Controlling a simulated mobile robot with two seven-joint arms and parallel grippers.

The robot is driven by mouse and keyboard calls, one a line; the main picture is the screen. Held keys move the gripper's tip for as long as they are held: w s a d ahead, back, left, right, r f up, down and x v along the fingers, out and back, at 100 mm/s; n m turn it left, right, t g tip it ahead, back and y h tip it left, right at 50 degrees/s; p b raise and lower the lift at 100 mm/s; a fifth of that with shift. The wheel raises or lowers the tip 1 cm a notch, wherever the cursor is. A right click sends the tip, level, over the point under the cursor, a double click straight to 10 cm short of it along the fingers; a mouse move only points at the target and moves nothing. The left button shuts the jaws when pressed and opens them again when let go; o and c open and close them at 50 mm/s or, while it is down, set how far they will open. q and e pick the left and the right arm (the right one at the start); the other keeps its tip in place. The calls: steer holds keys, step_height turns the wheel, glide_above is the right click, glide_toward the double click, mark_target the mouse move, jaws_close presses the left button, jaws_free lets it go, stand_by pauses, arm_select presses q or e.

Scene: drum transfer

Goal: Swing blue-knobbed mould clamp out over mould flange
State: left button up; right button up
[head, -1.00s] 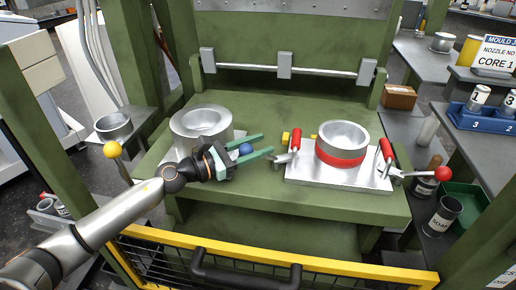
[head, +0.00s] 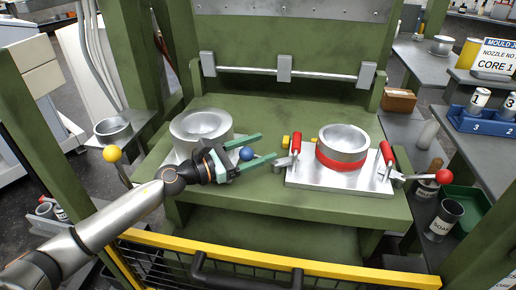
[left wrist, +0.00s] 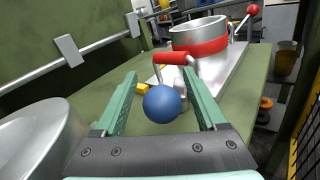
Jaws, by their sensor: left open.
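The mould (head: 343,146), a silver cylinder with a red band, stands on a flat silver plate (head: 335,182). A clamp with a red handle (head: 296,143) sits at the plate's left edge. The blue knob (head: 247,154) is to its left; it also shows large in the left wrist view (left wrist: 162,104), in front of the red-handled clamp. My left gripper (head: 267,147) is open, with its green fingers on either side of the blue knob and pointing at the clamp. I cannot tell whether they touch it. My right gripper is not in view.
A second clamp with a red knob (head: 443,176) is on the plate's right side. A wide silver ring (head: 201,125) stands left, close behind my left gripper. A yellow guard rail (head: 270,262) crosses the front. The green bed (head: 260,110) behind is mostly clear.

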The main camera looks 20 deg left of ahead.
arm_select(q)
steer(key=shift+s+a+f, duration=0.15)
steer(key=shift+s+a, duration=0.15)
steer(key=shift+s, duration=0.1)
steer(key=b+v, duration=0.2)
steer(key=v, duration=0.3)
steer(key=shift+s+a, duration=0.15)
steer(key=shift+s, duration=0.15)
steer(key=v, duration=0.4)
steer(key=shift+b+v, duration=0.3)
steer(key=shift+v, duration=0.65)
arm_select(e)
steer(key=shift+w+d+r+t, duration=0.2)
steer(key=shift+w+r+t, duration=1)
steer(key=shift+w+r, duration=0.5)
